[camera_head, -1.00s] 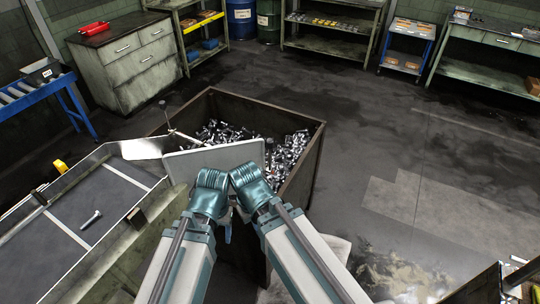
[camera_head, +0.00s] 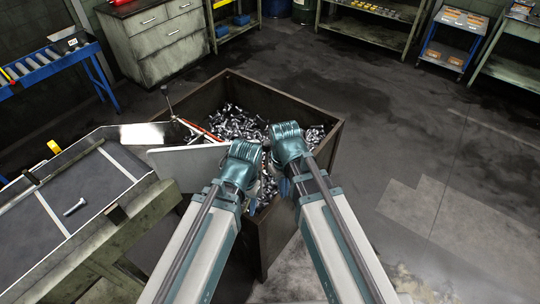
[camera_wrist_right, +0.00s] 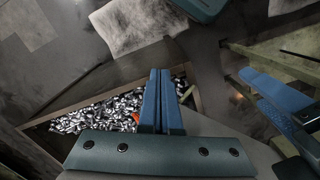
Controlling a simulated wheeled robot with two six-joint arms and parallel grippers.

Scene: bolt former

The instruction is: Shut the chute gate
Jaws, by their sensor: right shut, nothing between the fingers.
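The chute gate looks to be the pale flat plate (camera_head: 185,160) at the conveyor's end, beside the bin. Its right end goes behind my left wrist. A thin rod with a red part (camera_head: 198,130) runs just behind it. My right gripper (camera_head: 284,188) points down over the bin, right of the plate and apart from it. In the right wrist view its blue fingers (camera_wrist_right: 162,100) are together and empty. My left gripper (camera_head: 253,200) hangs close beside it, mostly hidden by its wrist; one blue finger (camera_wrist_right: 277,92) shows in the right wrist view. I cannot tell whether it touches the plate.
The dark bin (camera_head: 325,160) holds many loose bolts (camera_head: 238,122). The conveyor (camera_head: 85,190) at left carries one bolt (camera_head: 74,207). A bright metal chute piece (camera_head: 142,133) sits at its end. Floor to the right is clear. Cabinet and shelves stand at the back.

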